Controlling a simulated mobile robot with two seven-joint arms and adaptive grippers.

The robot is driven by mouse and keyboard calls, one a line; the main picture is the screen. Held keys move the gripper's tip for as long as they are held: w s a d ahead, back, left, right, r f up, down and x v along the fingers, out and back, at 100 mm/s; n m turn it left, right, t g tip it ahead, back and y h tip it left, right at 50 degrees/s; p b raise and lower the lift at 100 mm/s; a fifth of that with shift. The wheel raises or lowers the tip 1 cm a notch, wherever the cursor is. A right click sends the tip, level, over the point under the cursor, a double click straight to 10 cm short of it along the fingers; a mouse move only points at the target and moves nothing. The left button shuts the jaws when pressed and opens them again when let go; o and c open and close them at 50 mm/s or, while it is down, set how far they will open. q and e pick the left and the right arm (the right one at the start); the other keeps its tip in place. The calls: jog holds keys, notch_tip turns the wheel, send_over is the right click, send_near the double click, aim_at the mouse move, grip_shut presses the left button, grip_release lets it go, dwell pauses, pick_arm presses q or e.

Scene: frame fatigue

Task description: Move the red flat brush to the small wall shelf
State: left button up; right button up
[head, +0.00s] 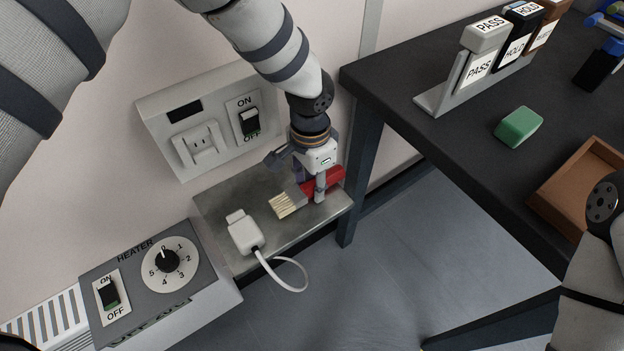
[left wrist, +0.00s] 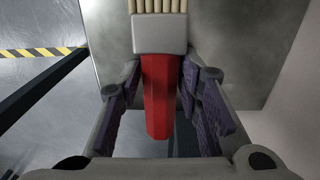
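The red flat brush (head: 325,184) has a red handle, a grey ferrule and pale bristles. It lies on the small grey wall shelf (head: 215,200), bristles toward the plug, handle toward the shelf's right end. In the left wrist view the red handle (left wrist: 160,95) reaches past the shelf edge (left wrist: 225,75). My left gripper (head: 308,185) is pointing down at the handle. In the left wrist view its purple-padded fingers (left wrist: 158,112) are apart on both sides of the handle, with a clear gap on the left. My right gripper is out of view; only part of that arm shows.
A white plug (head: 243,232) with a cable lies on the shelf near the bristles. A wall outlet panel (head: 155,105) and a heater box (head: 130,265) are close by. The dark table (head: 430,100) at right holds a label rack (head: 435,101), a green block (head: 519,126) and a brown tray (head: 570,180).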

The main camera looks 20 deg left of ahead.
aim_at(311, 182)
pick_arm(q)
jog(key=shift+o, duration=0.2)
notch_tip(311, 182, up, 12)
jog(key=p, duration=0.1)
jog(key=shift+r+p, duration=0.25)
jog(key=shift+p, duration=0.05)
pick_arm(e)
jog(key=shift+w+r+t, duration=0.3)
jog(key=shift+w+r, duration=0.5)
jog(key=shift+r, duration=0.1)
pick_arm(q)
jog(key=shift+a, duration=0.1)
